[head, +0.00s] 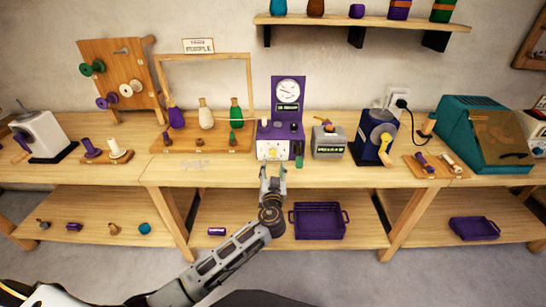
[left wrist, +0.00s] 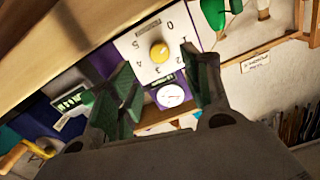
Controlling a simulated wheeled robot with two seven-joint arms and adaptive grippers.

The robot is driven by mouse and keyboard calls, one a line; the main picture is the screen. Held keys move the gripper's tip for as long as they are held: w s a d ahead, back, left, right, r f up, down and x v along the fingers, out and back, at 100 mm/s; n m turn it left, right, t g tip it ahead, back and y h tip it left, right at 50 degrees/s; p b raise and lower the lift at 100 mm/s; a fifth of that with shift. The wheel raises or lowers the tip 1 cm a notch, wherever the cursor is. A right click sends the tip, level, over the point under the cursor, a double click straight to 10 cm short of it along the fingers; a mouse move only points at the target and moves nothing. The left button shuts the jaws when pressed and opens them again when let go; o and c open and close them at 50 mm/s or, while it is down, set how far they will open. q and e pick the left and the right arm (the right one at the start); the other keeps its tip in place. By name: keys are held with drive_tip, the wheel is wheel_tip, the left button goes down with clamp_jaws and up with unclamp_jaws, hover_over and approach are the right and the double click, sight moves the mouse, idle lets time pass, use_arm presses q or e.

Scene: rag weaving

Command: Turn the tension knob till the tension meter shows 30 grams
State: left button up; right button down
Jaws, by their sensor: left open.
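The purple tension device (head: 298,132) stands on the bench in the middle of the head view, with a round white meter (head: 288,90) on its upright back. Its white front panel carries a yellow tension knob (left wrist: 159,53), marked with numbers around it in the left wrist view. The meter also shows there (left wrist: 170,95); its reading is too small to tell. My left gripper (head: 273,170) is open and empty, just in front of the panel. In the left wrist view its green-padded fingers (left wrist: 163,65) frame the knob from either side, apparently without touching it. My right gripper is not in view.
A grey box with a display (head: 329,146) and a dark blue machine (head: 374,135) stand right of the device. Left is a wooden stand (head: 202,145) with purple, white and green cones. A purple basket (head: 319,222) lies on the lower shelf, beneath the bench edge.

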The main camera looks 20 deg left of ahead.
sight(273, 155)
use_arm(q)
drive_tip(key=x, duration=0.2)
drive_tip(key=shift+w, duration=0.3)
drive_tip(key=shift+x, duration=2.5)
drive_tip(key=shift+a, duration=0.1)
drive_tip(key=c, duration=1)
drive_tip(key=shift+c, duration=0.2)
drive_tip(key=shift+f+m, duration=0.1)
drive_tip(key=shift+m, duration=0.2)
